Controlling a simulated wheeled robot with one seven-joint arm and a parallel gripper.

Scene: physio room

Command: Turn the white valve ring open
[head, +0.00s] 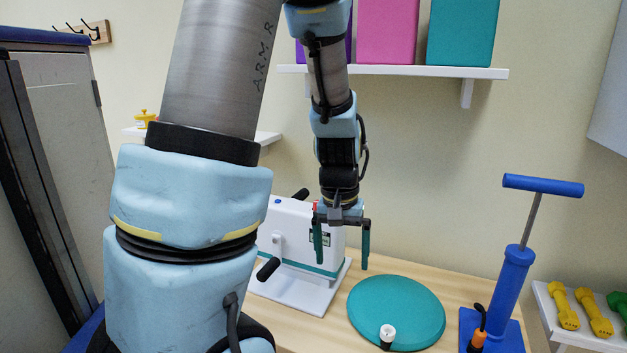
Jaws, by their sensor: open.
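The white valve ring (387,331) is a small white cap on a short dark stem. It sits at the front edge of a round teal cushion (394,303) that lies flat on the wooden table. My gripper (341,259) points down with its two teal fingers spread apart and nothing between them. It hangs above the table, behind and to the left of the valve ring, and is not touching it. How far the ring is turned cannot be told at this size.
A white pedal exerciser (318,296) with black handles stands left of the cushion. A blue hand pump (511,285) with a T-handle stands to the right. Yellow dumbbells (562,309) lie on a white shelf at far right. A wall shelf (420,72) holds coloured blocks above.

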